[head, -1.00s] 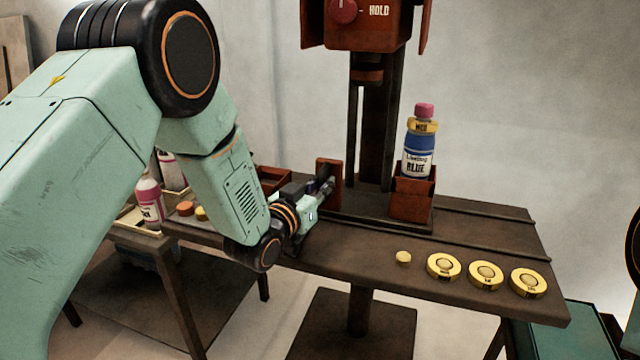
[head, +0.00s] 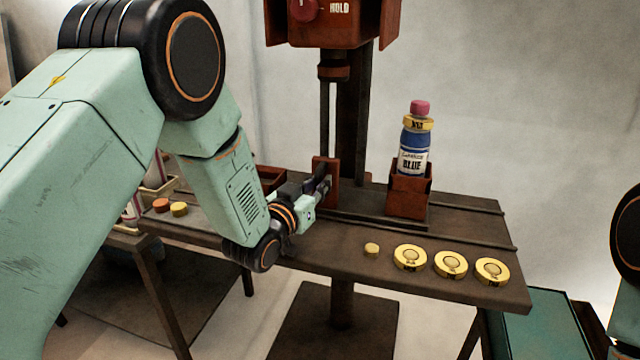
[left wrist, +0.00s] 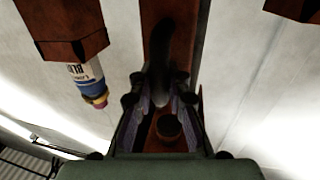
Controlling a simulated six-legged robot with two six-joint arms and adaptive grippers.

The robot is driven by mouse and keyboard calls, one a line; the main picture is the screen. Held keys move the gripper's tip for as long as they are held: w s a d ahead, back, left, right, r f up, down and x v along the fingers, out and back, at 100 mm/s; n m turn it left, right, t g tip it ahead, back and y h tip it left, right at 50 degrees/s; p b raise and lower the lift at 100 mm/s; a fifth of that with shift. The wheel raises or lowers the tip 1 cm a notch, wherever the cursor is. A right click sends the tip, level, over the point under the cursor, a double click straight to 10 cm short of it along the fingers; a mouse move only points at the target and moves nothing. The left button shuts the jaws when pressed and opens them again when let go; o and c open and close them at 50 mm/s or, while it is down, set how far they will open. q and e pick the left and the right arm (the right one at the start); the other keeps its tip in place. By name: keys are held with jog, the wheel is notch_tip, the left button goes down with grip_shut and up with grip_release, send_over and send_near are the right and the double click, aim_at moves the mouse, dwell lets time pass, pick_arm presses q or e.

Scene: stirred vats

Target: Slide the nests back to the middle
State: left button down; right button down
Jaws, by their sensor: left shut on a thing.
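A blue-and-white bottle (head: 414,155) with a pink cap and a yellow collar stands upright in a rust-red nest (head: 408,197), right of the press column. Another rust-red nest (head: 270,177) shows partly behind my left arm. A rust-red upright plate (head: 331,178) stands between them at the column's foot. My left gripper (head: 321,190) is at this plate, shut on a dark handle (left wrist: 160,50) that stands between its fingers in the left wrist view. The grip itself is partly hidden in the head view. My right gripper is out of view.
A rust-red press head (head: 335,25) hangs on the dark column (head: 352,110) above the bench (head: 470,215). Several yellow discs (head: 451,264) lie along the front right edge. Small orange and yellow caps (head: 179,209) lie at the left.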

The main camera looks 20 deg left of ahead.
pick_arm(q)
jog(key=shift+s+f, duration=0.15)
jog(key=shift+f, duration=0.2)
jog(key=c, duration=1.8)
grip_release()
jog(key=shift+d, duration=0.1)
jog(key=o, duration=0.5)
jog(key=shift+r, duration=0.2)
jog(key=shift+c, duration=0.2)
jog(key=shift+r, duration=0.1)
jog(key=v, duration=1.1)
jog(key=shift+s, duration=0.4)
